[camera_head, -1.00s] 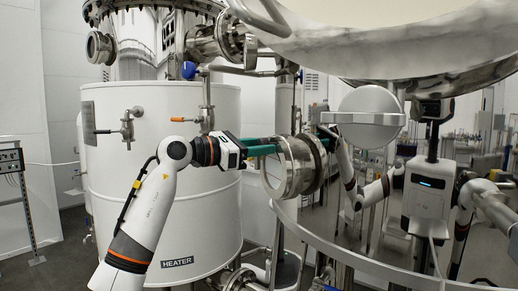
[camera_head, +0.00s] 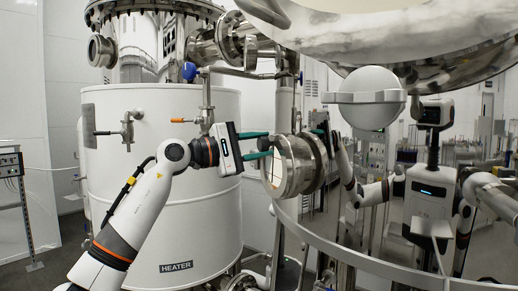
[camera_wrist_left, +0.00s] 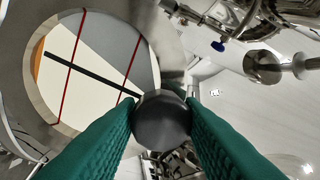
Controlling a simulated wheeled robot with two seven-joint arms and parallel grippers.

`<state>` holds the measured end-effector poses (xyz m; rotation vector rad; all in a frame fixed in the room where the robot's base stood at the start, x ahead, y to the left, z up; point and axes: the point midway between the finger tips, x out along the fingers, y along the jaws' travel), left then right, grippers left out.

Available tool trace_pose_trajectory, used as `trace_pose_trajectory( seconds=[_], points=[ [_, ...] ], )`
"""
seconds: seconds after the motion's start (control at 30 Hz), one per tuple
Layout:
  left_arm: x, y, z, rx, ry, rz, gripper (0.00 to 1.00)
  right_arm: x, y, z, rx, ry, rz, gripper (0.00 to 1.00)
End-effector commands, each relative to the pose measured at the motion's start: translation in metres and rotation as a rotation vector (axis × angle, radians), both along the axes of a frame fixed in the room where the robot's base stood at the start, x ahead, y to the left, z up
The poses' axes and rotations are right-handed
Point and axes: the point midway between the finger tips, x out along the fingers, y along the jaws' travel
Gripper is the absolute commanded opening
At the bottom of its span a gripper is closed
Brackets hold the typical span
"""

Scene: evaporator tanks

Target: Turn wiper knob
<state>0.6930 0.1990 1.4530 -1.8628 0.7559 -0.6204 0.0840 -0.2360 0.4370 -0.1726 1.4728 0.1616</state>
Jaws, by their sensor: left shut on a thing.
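The wiper knob (camera_wrist_left: 161,121) is a dark round knob in front of the sight glass. It sits between the two green fingers of my left gripper (camera_head: 271,143), which is shut on it. In the head view the fingers point right at the metal sight glass flange (camera_head: 303,168), one above the other, and the knob is too small to make out. The left wrist view shows the round window (camera_wrist_left: 62,92) with a black bar and red lines across pale and grey areas. My right gripper is not in view.
The white heater tank (camera_head: 170,220) stands behind my left arm. A polished vessel (camera_head: 400,40) hangs at the upper right, with pipes and valves around it. A curved metal rim (camera_head: 360,248) runs below the flange. A robot reflection shows at the right.

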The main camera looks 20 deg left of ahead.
Motion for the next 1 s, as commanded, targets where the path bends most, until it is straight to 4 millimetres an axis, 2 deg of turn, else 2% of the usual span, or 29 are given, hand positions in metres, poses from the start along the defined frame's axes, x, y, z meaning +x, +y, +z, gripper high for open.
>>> trace_pose_trajectory(
  seconds=[0.6,1.0],
  points=[
    [0.0001,0.0004,0.0015,0.365,-0.443,0.000,0.11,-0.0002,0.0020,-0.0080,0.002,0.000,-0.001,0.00],
    [0.0003,0.0002,0.0012,0.525,-0.630,-0.001,0.11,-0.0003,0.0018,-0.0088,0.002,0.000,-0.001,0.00]
  ],
)
